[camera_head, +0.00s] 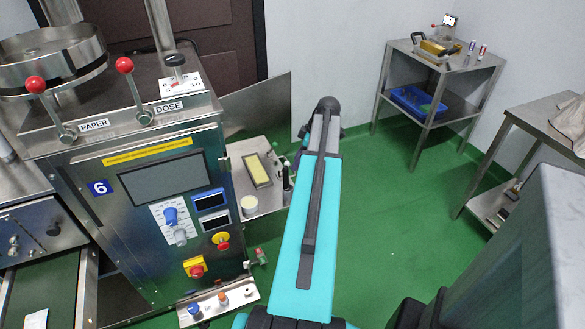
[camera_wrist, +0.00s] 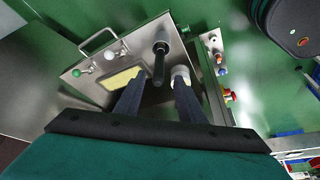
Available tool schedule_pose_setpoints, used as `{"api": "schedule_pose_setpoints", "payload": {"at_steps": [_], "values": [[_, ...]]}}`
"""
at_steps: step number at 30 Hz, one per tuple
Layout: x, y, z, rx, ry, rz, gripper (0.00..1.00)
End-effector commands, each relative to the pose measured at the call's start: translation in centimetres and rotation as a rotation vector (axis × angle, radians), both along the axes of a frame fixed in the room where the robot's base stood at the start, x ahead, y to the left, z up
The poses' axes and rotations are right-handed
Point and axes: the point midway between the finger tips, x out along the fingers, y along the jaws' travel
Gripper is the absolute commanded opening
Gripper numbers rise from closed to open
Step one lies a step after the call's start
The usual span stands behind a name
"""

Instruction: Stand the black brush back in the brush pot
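In the wrist view a black rod-like thing with a round, wider end (camera_wrist: 160,48) stands or lies on the steel side shelf. Its narrow part reaches down the picture between my fingers. It looks like the brush or its pot; I cannot tell whether these are two things or one. A dark upright thing (camera_head: 287,178) shows at the same shelf's right edge in the head view. My gripper (camera_wrist: 159,88) is open, its two dark fingers apart on either side of the black rod, with no clear contact. In the head view my arm hides part of this area.
The steel shelf (camera_head: 268,207) also bears a tray with a yellow block (camera_head: 257,170) and a white tub (camera_head: 249,204), close to my fingers. The machine with its control panel (camera_head: 165,180) stands left. A steel trolley (camera_head: 425,100) stands back right; green floor lies between.

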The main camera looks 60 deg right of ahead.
Motion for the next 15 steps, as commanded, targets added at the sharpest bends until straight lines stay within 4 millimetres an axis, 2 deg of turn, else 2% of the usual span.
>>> {"api": "schedule_pose_setpoints", "payload": {"at_steps": [6,15], "values": [[-0.8,-0.3,2.0,-0.001,0.000,-0.001,0.36],[-1.1,-0.4,2.6,-0.001,0.000,-0.001,0.36]]}}
